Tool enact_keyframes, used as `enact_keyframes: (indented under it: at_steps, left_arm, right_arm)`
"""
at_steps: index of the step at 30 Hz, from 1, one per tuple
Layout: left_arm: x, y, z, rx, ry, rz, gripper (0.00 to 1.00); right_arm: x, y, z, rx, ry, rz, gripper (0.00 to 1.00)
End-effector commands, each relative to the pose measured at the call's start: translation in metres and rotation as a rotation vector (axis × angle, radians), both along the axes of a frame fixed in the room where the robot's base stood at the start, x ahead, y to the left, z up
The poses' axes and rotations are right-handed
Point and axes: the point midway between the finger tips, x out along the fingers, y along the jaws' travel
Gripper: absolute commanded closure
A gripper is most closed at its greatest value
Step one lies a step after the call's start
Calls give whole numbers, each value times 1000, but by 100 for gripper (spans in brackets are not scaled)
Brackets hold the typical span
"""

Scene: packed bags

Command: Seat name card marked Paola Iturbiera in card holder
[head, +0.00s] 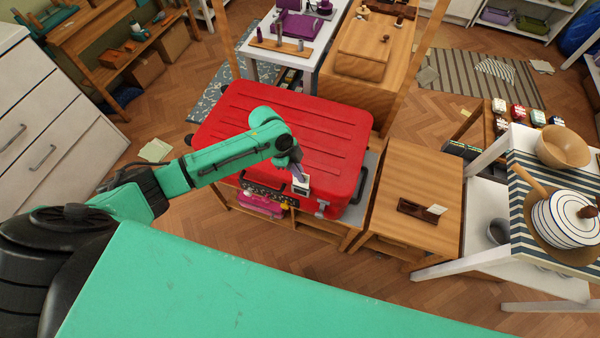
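My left gripper (299,174) reaches over the red suitcase (305,130) and points down at its front edge. A small white piece with a greyish patch (302,187) is right at the fingertips. I cannot tell whether it is a card in the fingers or a card holder on the suitcase, and no writing on it is readable. The fingers are too small to show whether they are open or shut. A dark wooden rack (417,210) on the side table has a white card (437,209) at its right end, its writing unreadable. My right gripper is out of view.
The suitcase lies on a low wooden bench (318,228) with a pink bag (262,205) beneath. The wooden side table (415,175) is mostly clear. At right, a striped-cloth table (525,190) bears a wooden bowl (564,146) and striped plates.

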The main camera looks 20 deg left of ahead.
Motion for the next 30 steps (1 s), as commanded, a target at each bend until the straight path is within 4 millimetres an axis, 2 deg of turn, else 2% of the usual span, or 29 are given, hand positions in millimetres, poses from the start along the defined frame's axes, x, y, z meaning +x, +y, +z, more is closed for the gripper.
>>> enact_keyframes:
  at_steps: [11, 30]
  left_arm:
    - [0, 0, 0, 0, 0, 0, 100]
    - [0, 0, -16, 0, 0, 1, 100]
  right_arm:
    - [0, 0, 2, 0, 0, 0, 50]
    - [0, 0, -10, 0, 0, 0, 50]
